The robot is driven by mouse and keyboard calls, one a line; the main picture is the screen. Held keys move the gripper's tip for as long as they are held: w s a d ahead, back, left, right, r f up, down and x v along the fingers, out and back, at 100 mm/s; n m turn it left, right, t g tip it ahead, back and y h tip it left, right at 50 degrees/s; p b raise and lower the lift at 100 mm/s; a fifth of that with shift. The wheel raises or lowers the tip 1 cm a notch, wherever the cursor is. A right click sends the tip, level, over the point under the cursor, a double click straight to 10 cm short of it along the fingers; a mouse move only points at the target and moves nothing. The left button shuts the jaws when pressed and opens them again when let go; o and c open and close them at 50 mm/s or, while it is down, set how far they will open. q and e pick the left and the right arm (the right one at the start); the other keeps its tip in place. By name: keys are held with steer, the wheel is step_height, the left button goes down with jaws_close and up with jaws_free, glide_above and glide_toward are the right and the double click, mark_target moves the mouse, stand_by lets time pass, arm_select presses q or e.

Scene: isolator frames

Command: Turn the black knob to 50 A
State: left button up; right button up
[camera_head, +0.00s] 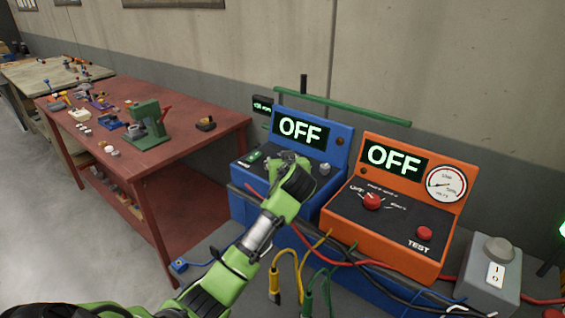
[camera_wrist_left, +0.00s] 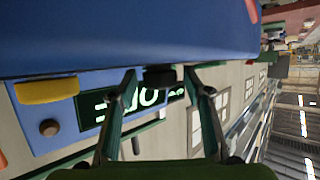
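The blue box (camera_head: 333,150) stands on the bench, and its display (camera_head: 300,129) reads OFF. My left gripper (camera_head: 290,163) is over its dark sloped panel and hides part of it, including the black knob, in the head view. In the left wrist view the black knob (camera_wrist_left: 160,76) sticks out from the blue face between the two fingertips of the left gripper (camera_wrist_left: 160,88). The fingers are apart, one on each side, with small gaps to the knob. The knob's pointer and the scale cannot be read. My right gripper is not in view.
An orange box (camera_head: 378,244) with red knobs, a gauge and an OFF display stands to the right. A grey switch box (camera_head: 492,273) is beyond it. Cables hang in front. A red table (camera_head: 190,162) with tools is at the left.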

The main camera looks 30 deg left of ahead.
arm_select(q)
steer(key=shift+s, duration=0.1)
steer(key=v, duration=1.2)
steer(key=shift+a, duration=0.1)
